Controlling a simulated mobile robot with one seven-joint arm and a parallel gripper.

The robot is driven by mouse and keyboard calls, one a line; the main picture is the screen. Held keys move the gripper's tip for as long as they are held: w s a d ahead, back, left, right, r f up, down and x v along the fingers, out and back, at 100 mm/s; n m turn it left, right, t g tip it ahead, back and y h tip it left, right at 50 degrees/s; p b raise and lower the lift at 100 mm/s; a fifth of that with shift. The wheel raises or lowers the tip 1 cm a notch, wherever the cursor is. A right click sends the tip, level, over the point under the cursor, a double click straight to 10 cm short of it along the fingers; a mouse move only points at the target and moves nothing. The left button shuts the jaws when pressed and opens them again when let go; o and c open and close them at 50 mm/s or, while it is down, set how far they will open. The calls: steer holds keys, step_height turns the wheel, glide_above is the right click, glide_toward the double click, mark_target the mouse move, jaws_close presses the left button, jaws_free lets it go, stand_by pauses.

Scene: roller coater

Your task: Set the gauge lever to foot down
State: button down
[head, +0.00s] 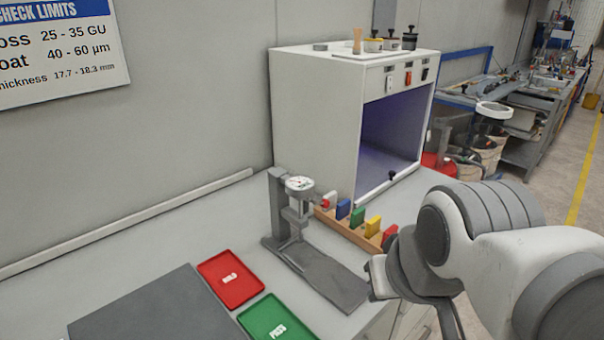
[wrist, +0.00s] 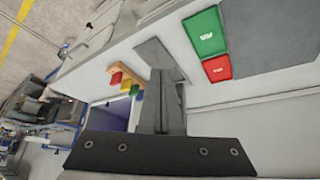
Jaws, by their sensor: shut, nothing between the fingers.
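The grey thickness gauge (head: 277,205) stands on the bench with a round dial (head: 300,184) at its top and a long flat base plate (head: 325,279). A small red knob (head: 325,203) shows at the right of the dial and looks like the lever's end; its exact position is hard to tell. My gripper (head: 374,279) is at the right of the base plate's front end, mostly hidden by my arm. In the wrist view my gripper (wrist: 164,78) is shut and empty, in front of the base plate (wrist: 152,48), and hides the gauge's upright and lever.
A wooden rack (head: 350,231) with several coloured blocks stands right of the gauge, before a white light booth (head: 310,120). A red tray (head: 231,279), a green tray (head: 262,318) and a dark mat (head: 150,315) lie to the left. Bare bench (head: 185,235) lies behind the trays.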

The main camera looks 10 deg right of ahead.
mark_target(315, 201)
steer(key=w+a+f+m+g+y+p, duration=0.15)
steer(key=w+m+y, duration=0.25)
steer(key=w+m, duration=0.4)
steer(key=w+a+f+m+g+y+p, duration=0.1)
steer(key=w+a+f+m+y, duration=0.15)
steer(key=w+m, duration=0.5)
steer(key=w+d+f+m+t+y+p, duration=0.1)
steer(key=w+d+f+m+t+y, duration=0.1)
steer(key=w+d+f+m+t, duration=0.4)
steer(key=w+d+f+m, duration=0.4)
steer(key=w+m, duration=0.3)
steer(key=m, duration=0.2)
steer(key=shift+w+d+f+p, duration=0.25)
steer(key=shift+w+d+p, duration=0.15)
steer(key=shift+d, duration=0.1)
steer(key=x, duration=1)
steer(key=shift+s+a, duration=0.15)
steer(key=shift+w+d+r+p, duration=0.1)
steer(key=shift+w+r+p, duration=0.15)
steer(key=shift+r, duration=0.4)
steer(key=shift+w+d+r+p, duration=0.1)
steer(key=shift+w+r+p, duration=0.15)
steer(key=shift+r, duration=0.4)
steer(key=shift+w+d+r+p, duration=0.15)
steer(key=shift+r+p, duration=0.2)
steer(key=shift+r, duration=0.3)
